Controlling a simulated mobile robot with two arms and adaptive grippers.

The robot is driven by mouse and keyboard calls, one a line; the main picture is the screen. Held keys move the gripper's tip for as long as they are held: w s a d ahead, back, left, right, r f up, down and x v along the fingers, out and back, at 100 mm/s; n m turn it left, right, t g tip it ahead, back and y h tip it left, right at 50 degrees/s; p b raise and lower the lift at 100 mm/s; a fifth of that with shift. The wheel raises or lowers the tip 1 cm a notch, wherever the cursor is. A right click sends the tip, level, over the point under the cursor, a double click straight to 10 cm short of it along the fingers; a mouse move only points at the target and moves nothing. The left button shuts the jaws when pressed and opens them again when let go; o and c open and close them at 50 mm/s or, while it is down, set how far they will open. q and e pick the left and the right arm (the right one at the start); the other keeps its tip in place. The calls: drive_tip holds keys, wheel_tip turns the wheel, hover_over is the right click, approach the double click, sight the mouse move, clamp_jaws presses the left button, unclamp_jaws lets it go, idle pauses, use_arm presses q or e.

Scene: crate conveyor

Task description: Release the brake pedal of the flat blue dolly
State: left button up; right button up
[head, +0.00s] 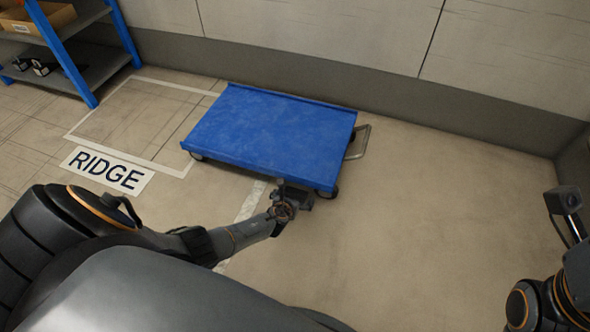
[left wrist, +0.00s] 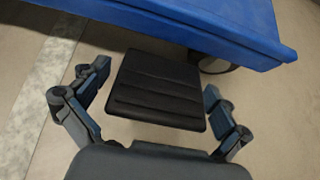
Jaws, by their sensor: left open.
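The flat blue dolly (head: 270,135) stands on the floor near the wall, and its blue edge also crosses the top of the left wrist view (left wrist: 215,25). Its brake pedal is a black ribbed plate (left wrist: 157,90) sticking out below the deck edge, beside a dark wheel. My left gripper (head: 287,205) is at the dolly's near corner. In the left wrist view the open fingers (left wrist: 156,82) are on either side of the pedal, with visible gaps. Part of what looks like my right gripper (head: 565,203) shows at the right edge, far from the dolly.
A metal handle loop (head: 359,142) sticks out at the dolly's right end. A blue-framed shelf (head: 75,60) stands at the upper left. Floor to the right is clear.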

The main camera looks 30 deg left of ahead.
use_arm(q)
drive_tip(key=shift+s, duration=0.1)
drive_tip(key=shift+s+d+r, duration=0.2)
drive_tip(key=shift+s+r, duration=0.15)
drive_tip(key=shift+s, duration=0.25)
drive_tip(key=v, duration=1)
drive_tip(key=shift+r, duration=0.25)
drive_tip(key=shift+s, duration=0.1)
